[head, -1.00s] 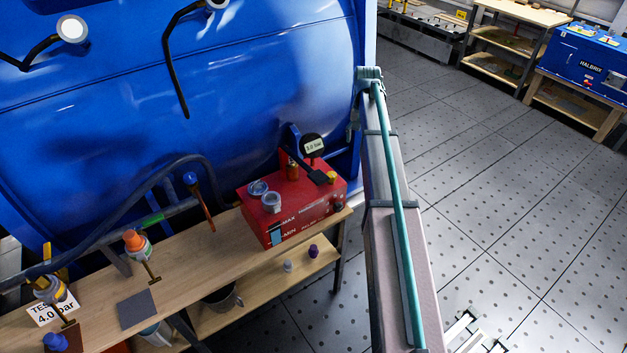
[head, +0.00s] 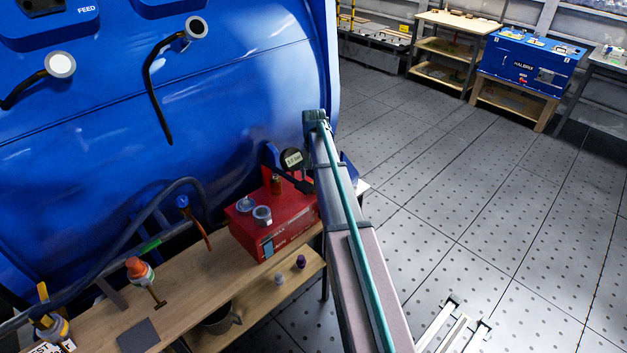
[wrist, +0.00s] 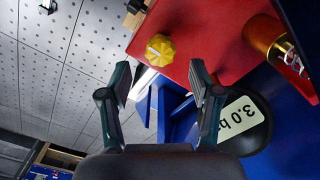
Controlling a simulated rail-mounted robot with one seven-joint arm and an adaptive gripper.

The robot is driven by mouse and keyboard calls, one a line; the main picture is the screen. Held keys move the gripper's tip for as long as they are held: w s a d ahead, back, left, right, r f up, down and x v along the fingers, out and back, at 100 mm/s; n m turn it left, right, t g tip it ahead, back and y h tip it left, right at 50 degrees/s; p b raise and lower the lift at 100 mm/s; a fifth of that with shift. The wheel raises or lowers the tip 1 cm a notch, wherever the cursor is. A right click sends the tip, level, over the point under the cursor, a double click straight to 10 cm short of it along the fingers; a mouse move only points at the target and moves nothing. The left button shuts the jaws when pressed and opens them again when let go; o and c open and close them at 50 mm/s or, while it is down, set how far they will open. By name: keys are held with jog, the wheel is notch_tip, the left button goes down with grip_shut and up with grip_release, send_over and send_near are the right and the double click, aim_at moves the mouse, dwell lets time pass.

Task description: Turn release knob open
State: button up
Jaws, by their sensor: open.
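A yellow lobed knob (wrist: 160,49) with a pale mark stands on the red box in the wrist view; I take it as the release knob. My gripper (wrist: 161,78) is open, with its dark fingers apart and nothing between them. The knob lies beyond the fingertips, between them in the picture but apart from them. The red box (head: 290,207) sits on the wooden bench in the head view. My arm covers the knob there, and my gripper cannot be made out.
A gauge reading 3.0 bar (wrist: 243,118) is close to the right finger, with a brass fitting (wrist: 268,37) beyond it. A blue bracket (wrist: 178,112) lies below the knob. The big blue tank (head: 150,100) stands behind the bench (head: 190,275).

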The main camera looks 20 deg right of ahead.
jog(key=shift+f+p, duration=0.6)
jog(key=shift+f, duration=1.6)
jog(key=shift+c, duration=0.3)
jog(key=c, duration=1.1)
